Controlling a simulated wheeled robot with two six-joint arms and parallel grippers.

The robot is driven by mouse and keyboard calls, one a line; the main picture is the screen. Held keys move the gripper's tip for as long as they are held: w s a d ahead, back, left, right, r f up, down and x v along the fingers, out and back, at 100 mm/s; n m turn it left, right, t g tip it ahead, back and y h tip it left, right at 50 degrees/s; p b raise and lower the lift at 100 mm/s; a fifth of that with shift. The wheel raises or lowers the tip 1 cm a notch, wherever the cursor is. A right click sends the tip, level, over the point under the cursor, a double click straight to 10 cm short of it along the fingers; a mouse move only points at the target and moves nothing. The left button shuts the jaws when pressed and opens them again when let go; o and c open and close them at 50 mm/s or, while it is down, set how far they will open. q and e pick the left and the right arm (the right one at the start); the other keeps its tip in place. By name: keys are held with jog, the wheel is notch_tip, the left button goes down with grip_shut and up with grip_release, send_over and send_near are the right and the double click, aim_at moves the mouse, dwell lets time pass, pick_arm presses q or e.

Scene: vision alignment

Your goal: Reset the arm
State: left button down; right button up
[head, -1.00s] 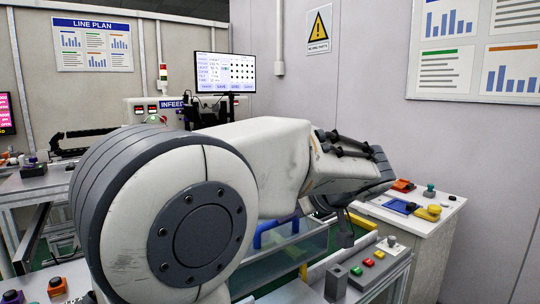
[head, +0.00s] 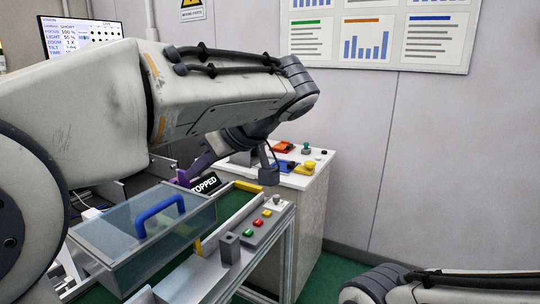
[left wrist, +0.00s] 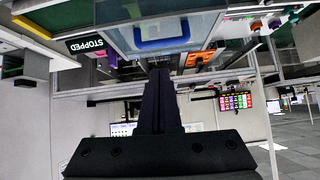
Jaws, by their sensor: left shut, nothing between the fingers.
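My left arm (head: 220,95) is white with dark joints and black cables. It reaches in from the left in the head view, above a workstation, and its wrist bends downward. My left gripper (left wrist: 160,78) shows best in the left wrist view as two black fingers pressed together with nothing between them. Its fingertips cannot be made out clearly in the head view. My right arm (head: 430,287) shows only as a white link at the bottom right of the head view; its gripper is out of view.
A clear cover with a blue handle (head: 160,213) lies below my left arm, beside a "STOPPED" sign (head: 205,184). A button panel (head: 262,224) stands to its right. A white cabinet (head: 300,200) with coloured parts stands behind, near the grey wall. Green floor shows at the lower right.

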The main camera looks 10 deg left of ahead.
pick_arm(q)
jog(key=s+d+f+m+g+h, duration=0.2)
jog(key=s+d+f+m+h, duration=0.3)
jog(key=s+d+f+m, duration=0.6)
jog(key=s+d+f+m+g+h, duration=0.1)
jog(key=s+d+f+m+h, duration=0.35)
jog(key=s+f+m, duration=0.7)
notch_tip(320, 180, up, 14)
jog(key=w+n+p, duration=0.2)
jog(key=p, duration=1.4)
jog(key=shift+f+h+p, duration=0.2)
jog(key=shift+h+p, duration=0.15)
jog(key=shift+a, duration=0.15)
